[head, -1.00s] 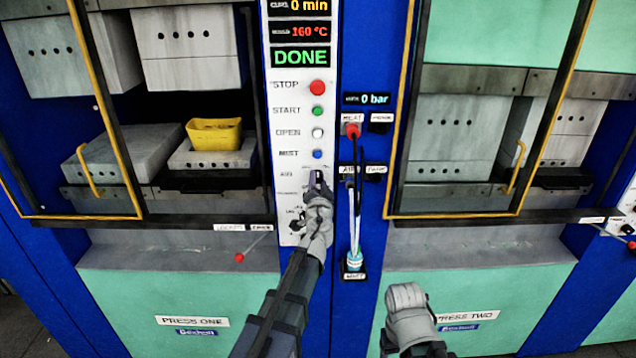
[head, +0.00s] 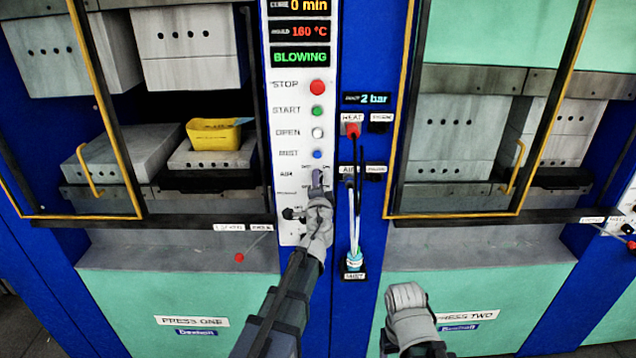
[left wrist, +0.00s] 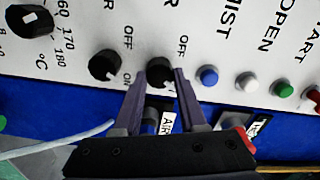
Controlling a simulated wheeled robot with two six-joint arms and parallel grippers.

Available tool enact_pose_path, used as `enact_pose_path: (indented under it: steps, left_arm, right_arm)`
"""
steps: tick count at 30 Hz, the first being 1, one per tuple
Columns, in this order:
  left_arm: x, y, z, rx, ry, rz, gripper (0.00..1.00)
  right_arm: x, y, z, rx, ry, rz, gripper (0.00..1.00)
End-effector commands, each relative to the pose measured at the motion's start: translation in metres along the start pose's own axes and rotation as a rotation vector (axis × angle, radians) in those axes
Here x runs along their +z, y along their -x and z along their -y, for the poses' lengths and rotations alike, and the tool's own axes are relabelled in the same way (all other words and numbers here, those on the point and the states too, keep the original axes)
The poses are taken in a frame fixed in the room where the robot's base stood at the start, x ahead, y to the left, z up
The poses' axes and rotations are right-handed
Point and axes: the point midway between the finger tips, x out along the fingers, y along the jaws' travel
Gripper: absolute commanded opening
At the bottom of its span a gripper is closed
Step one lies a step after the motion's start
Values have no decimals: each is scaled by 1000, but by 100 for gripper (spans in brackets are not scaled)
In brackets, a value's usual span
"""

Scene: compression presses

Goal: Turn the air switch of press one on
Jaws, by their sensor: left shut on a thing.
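The air switch of press one is a round black knob (left wrist: 160,72) on the white control panel (head: 286,222), beside the word AIR. In the left wrist view, my left gripper (left wrist: 161,78) has its two purple fingers on either side of this knob, shut on it. In the head view, the left gripper (head: 317,180) is at the AIR row and mostly covers the knob. The press one display (head: 300,57) reads BLOWING in green, and the pressure readout (head: 367,99) shows 2 bar. My right wrist shows at the lower right, but its fingers are hidden.
STOP, START, OPEN and MIST buttons (head: 317,154) stand above the switch. A second black knob (left wrist: 105,66) is close beside it. Hoses (head: 355,220) hang to the right. A yellow part (head: 213,136) sits in open press one. A red-tipped lever (head: 239,257) sticks out below.

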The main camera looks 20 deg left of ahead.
Motion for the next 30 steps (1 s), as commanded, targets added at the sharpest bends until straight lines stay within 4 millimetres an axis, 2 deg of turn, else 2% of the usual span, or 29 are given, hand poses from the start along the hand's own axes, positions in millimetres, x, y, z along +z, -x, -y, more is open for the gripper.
enact_pose_path:
  steps: [11,12,18,20,30]
  left_arm:
    - [0,1,0,0,-6,-1,0]
    - [0,1,0,0,-6,-1,43]
    - [0,0,0,0,-5,-1,66]
    - [0,0,0,0,-5,-1,71]
    - [0,4,0,0,-4,-1,71]
  right_arm:
    - [0,0,0,0,0,0,71]
    - [0,0,0,0,0,0,71]
    - [0,0,0,0,0,0,71]
    - [0,0,0,0,0,0,71]
    - [0,0,0,0,0,0,71]
